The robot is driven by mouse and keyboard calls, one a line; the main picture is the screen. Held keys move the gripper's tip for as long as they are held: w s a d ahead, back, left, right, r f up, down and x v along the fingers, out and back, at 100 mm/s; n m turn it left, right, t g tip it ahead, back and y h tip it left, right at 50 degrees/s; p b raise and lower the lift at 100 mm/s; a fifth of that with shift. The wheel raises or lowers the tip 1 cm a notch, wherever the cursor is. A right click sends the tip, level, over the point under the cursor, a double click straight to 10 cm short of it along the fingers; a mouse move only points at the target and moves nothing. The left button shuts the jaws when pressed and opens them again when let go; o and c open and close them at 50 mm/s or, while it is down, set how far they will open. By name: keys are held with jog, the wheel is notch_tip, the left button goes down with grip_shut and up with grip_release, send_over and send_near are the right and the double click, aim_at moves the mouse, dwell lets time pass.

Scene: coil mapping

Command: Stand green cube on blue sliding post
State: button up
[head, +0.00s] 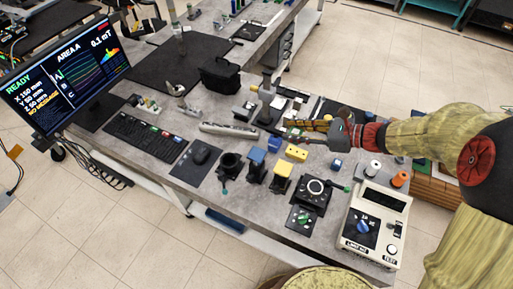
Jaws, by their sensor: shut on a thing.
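My gripper (305,130) reaches in from the right over the back middle of the bench. It is shut on the green cube (293,131), of which only a small green patch shows at the fingertips. The fingers hide the rest of it. The blue sliding post (257,157) has a blue top on a black body and stands in front of and left of my gripper. Its top looks bare. The gripper is apart from it.
A yellow-topped post (282,171) stands just right of the blue one, and a black holder (230,164) just left. A blue block (275,144), a yellow block (296,152) and a small blue cube (337,163) lie nearby. A meter box (377,222) stands at front right.

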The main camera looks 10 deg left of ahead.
jog(key=s+f+b+x, duration=0.1)
jog(key=b+x, duration=0.1)
jog(key=x, duration=0.7)
send_over(256, 153)
jog(key=f, duration=0.4)
jog(key=shift+d+b, duration=0.3)
jog(key=shift+b, duration=0.05)
jog(key=shift+a+f, duration=0.15)
jog(key=shift+f, duration=0.15)
jog(key=shift+a+f+b, duration=0.2)
jog(key=shift+f+b, duration=0.4)
jog(key=shift+f, duration=1.1)
jog(key=shift+f, duration=0.2)
jog(key=o, duration=1.2)
jog(key=shift+c, duration=0.2)
jog(key=shift+r, duration=0.2)
